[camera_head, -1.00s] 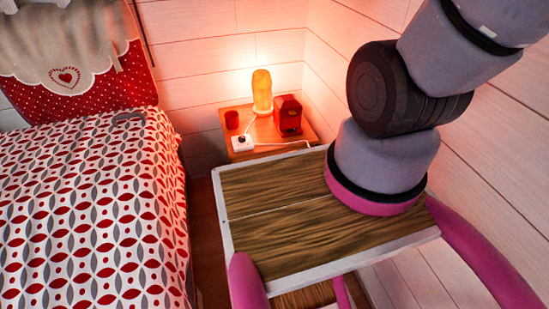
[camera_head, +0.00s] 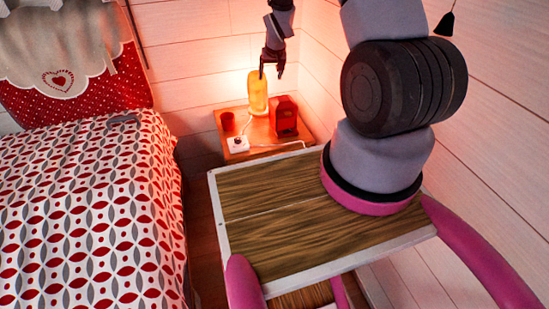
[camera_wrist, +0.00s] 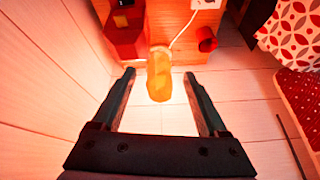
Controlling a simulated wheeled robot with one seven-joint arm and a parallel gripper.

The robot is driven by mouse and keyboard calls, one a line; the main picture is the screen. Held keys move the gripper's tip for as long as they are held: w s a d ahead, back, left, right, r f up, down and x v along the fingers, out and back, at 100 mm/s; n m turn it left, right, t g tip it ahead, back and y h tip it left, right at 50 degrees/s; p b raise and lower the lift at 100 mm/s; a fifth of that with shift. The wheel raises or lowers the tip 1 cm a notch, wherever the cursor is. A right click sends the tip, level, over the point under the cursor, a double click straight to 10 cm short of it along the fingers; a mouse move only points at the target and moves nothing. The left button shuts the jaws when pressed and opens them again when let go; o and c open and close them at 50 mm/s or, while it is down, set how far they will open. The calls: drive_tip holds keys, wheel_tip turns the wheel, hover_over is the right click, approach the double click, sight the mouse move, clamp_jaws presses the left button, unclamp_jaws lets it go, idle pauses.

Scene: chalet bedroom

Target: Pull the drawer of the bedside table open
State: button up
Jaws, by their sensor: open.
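The bedside table (camera_head: 266,134) is a small wooden table against the far wall, right of the bed. Its top shows in the head view, but its drawer front is mostly hidden behind my own body. In the wrist view the wooden table (camera_wrist: 186,22) is at the top edge, and no drawer or handle can be made out. My gripper (camera_head: 271,75) is dark, points down and is open and empty. It appears above the table beside the top of the glowing lamp (camera_head: 258,97). In the wrist view the lamp (camera_wrist: 159,80) shows between the open fingers.
A red cup (camera_head: 228,122), a red box (camera_head: 286,113) and a white corded device (camera_head: 238,145) stand on the table. The bed (camera_head: 85,215) is at left. White plank walls (camera_head: 195,85) close off the back and right.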

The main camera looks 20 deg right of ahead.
drive_tip(key=s+f+n, duration=0.1)
drive_tip(key=s+f, duration=0.2)
drive_tip(key=f, duration=0.8)
drive_tip(key=s+f+g, duration=0.1)
drive_tip(key=s+f, duration=0.2)
drive_tip(key=f, duration=0.9)
drive_tip(key=s+f+n, duration=0.1)
drive_tip(key=s+f, duration=0.3)
drive_tip(key=f, duration=0.7)
drive_tip(key=x, duration=1.1)
drive_tip(key=shift+w+a, duration=0.2)
clamp_jaws()
drive_tip(key=shift+r, duration=0.1)
